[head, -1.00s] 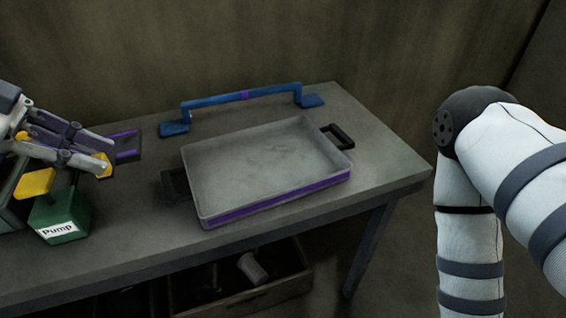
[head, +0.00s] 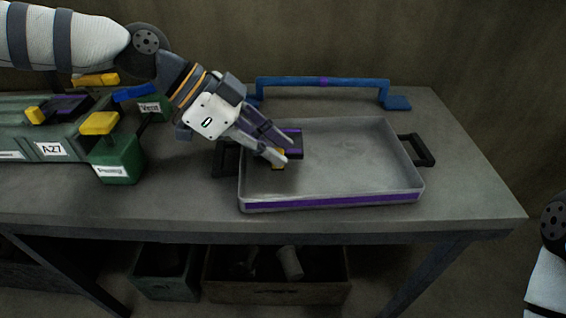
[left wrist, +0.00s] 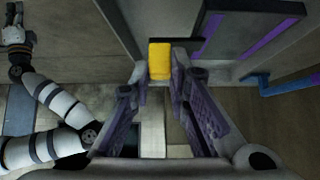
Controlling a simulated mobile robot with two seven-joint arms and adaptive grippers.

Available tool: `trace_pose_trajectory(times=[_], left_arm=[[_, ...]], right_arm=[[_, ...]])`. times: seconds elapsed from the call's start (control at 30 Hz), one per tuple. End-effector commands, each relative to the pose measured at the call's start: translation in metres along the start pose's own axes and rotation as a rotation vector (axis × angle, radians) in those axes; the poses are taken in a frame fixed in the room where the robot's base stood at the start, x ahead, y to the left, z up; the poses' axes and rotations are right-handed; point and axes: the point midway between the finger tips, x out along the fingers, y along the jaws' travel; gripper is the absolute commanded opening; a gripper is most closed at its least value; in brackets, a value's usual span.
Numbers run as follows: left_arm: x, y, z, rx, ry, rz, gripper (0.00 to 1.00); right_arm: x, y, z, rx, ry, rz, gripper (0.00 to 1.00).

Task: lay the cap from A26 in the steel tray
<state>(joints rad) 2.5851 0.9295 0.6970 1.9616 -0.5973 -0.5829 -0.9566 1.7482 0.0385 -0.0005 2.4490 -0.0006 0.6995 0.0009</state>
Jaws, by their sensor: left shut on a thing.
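The cap is a dark plate with purple edge stripes (head: 294,138) and a yellow grip (head: 279,159). My left gripper (head: 281,157) is shut on the yellow grip. It holds the cap over the left end of the steel tray (head: 331,202), a shallow grey tray with a purple front stripe. The head view does not settle the cap's height above the tray floor. In the left wrist view the yellow grip (left wrist: 159,60) is between my fingertips, with the striped plate (left wrist: 236,42) beyond. My right gripper (left wrist: 14,32) shows small there, too small to read. The A26 label is not visible.
A blue rail (head: 330,81) stands behind the tray. The tray has a dark handle (head: 419,150) at its right end. A green rack marked A27 (head: 48,150) and a green box with a yellow top (head: 118,160) stand to the left. Crates (head: 277,288) sit below the table.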

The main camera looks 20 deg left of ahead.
Motion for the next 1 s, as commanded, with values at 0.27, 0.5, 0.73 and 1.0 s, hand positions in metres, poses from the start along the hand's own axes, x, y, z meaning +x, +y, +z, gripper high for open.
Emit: trace_pose_trajectory(times=[0.27, 0.5, 0.73, 1.0], left_arm=[[0.033, -0.003, 0.018, 0.0, 0.001, -0.001, 0.0], [0.035, -0.004, 0.02, 0.006, 0.004, -0.007, 0.0], [0.038, -0.003, 0.023, 0.004, 0.002, -0.005, 0.3], [0.038, -0.003, 0.023, 0.004, 0.002, -0.005, 0.36]], right_arm=[[0.009, 0.0, 0.004, -0.001, -0.024, 0.001, 0.0], [0.009, 0.0, 0.004, -0.001, -0.023, 0.001, 0.0], [0.01, 0.0, 0.005, -0.001, -0.025, 0.002, 0.0], [0.01, 0.0, 0.005, -0.001, -0.025, 0.002, 0.0]])
